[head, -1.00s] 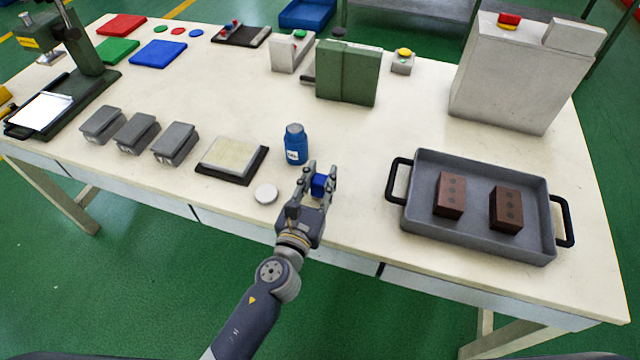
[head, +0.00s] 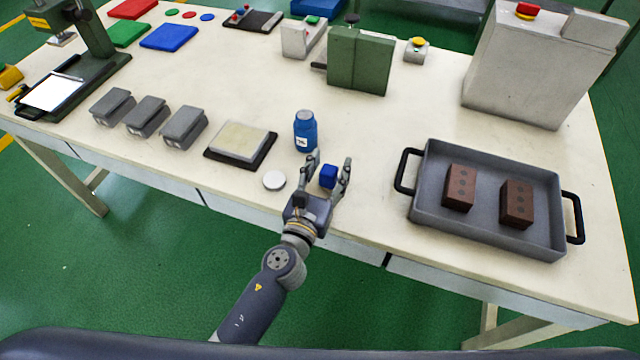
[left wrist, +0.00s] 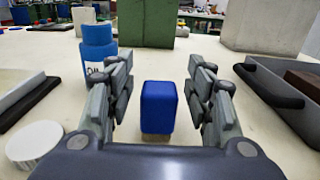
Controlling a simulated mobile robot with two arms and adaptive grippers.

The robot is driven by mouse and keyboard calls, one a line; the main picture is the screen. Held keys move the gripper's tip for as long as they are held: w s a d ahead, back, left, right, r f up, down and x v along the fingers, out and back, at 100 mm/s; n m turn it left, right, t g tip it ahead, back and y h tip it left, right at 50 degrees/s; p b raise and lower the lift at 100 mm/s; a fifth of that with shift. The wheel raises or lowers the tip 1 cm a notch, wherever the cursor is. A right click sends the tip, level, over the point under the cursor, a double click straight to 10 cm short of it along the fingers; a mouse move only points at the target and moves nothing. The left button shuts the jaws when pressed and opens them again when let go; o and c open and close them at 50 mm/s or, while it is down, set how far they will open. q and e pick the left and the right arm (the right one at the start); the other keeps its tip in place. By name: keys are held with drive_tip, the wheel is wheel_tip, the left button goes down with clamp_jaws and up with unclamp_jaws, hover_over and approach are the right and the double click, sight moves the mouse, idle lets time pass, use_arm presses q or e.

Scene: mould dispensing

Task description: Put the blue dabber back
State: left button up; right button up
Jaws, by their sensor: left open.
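The blue dabber (head: 327,176) is a small blue block near the table's front edge. In the left wrist view the dabber (left wrist: 159,107) stands upright on the table, with a tan strip at its foot. My left gripper (head: 331,162) is open around it, with a gap on each side between finger and block. A blue bottle (head: 305,131) with a label stands just behind, and it also shows in the left wrist view (left wrist: 98,55). A round white lid (head: 274,180) lies to the left of my gripper. My right gripper is out of view.
A grey tray (head: 428,213) with two brown bricks stands to the right. A pad on a dark base (head: 240,141) and several grey boxes (head: 184,128) are to the left. A green block (head: 358,62) stands further back.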

use_arm(q)
drive_tip(key=b+v, duration=0.2)
drive_tip(key=v, duration=1)
drive_tip(key=shift+b, duration=0.4)
